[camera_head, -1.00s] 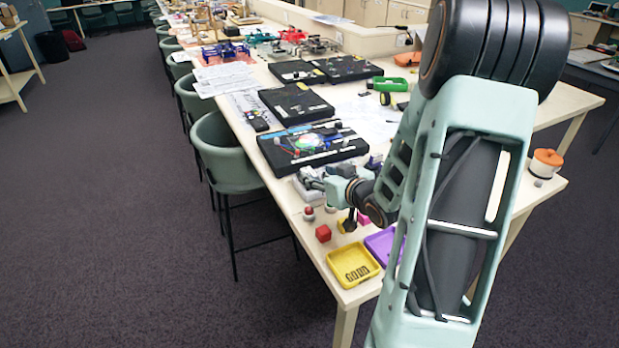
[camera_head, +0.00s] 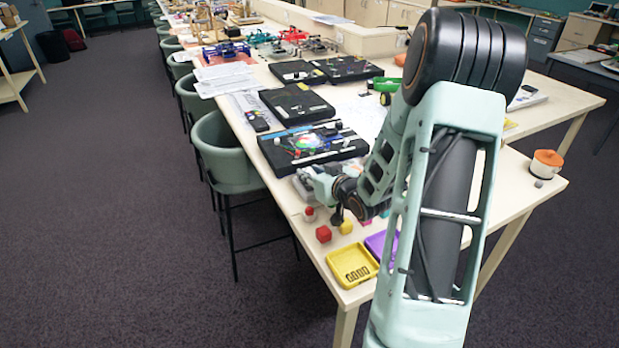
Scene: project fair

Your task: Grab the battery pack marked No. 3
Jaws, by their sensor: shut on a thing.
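My gripper (camera_head: 313,179) is low over the near table, just in front of the nearest black board. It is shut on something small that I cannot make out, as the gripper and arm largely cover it. A light grey object (camera_head: 301,190) shows right at the fingers, partly hidden. I cannot read any No. 3 mark, so I cannot tell which thing is that battery pack.
A yellow tray (camera_head: 341,268) and purple tray (camera_head: 374,243) lie at the table's near end. An orange-lidded pot (camera_head: 546,164) is right. Chairs line the left edge.

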